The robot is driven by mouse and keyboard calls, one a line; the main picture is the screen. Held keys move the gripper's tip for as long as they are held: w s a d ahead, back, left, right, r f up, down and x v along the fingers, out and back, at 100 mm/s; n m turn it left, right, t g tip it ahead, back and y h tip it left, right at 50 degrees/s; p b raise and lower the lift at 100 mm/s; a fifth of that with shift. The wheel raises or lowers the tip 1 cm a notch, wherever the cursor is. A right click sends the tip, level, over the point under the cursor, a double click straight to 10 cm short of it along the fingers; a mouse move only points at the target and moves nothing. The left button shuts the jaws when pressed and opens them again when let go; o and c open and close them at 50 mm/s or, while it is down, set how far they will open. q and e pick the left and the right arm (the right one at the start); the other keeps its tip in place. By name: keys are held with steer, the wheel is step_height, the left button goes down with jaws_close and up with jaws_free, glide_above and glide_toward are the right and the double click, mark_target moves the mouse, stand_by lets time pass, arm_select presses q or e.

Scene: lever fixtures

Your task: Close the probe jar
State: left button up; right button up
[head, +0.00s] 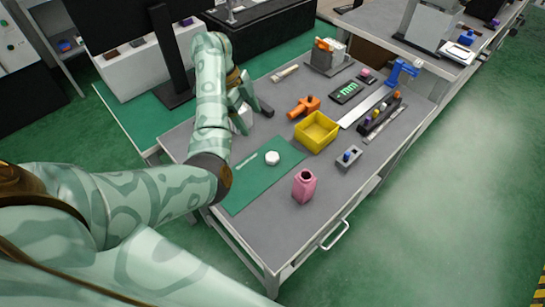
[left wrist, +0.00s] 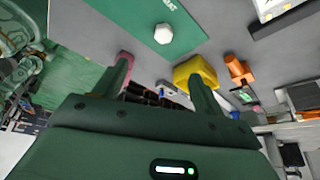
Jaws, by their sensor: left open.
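The pink jar (head: 304,185) stands upright near the table's front edge, with a dark open mouth on top. A white faceted lid (head: 272,158) lies apart from it on the green mat (head: 238,200). My left gripper (head: 243,108) is above the table's left side, behind the mat, open and empty. In the left wrist view, its two fingers (left wrist: 158,72) are spread, and the white lid (left wrist: 164,33) shows beyond them. The pink jar (left wrist: 126,55) is mostly hidden behind one finger there. My right gripper is not in view.
A yellow bin (head: 316,131) and an orange tool (head: 304,106) stand behind the lid. A small grey block with a blue knob (head: 349,157) is right of the jar. A monitor (head: 170,50) stands back left. The mat is mostly clear.

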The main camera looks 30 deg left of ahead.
arm_select(q)
steer(key=shift+f, duration=0.1)
steer(key=b, duration=0.7)
glide_above(273, 156)
steer(key=s+a, duration=0.1)
steer(key=a, duration=0.2)
steer(key=f, duration=0.9)
steer(key=shift+s+d+f, duration=0.1)
steer(key=shift+d+f, duration=0.1)
steer(key=shift+f, duration=0.2)
steer(key=shift+d+f, duration=0.15)
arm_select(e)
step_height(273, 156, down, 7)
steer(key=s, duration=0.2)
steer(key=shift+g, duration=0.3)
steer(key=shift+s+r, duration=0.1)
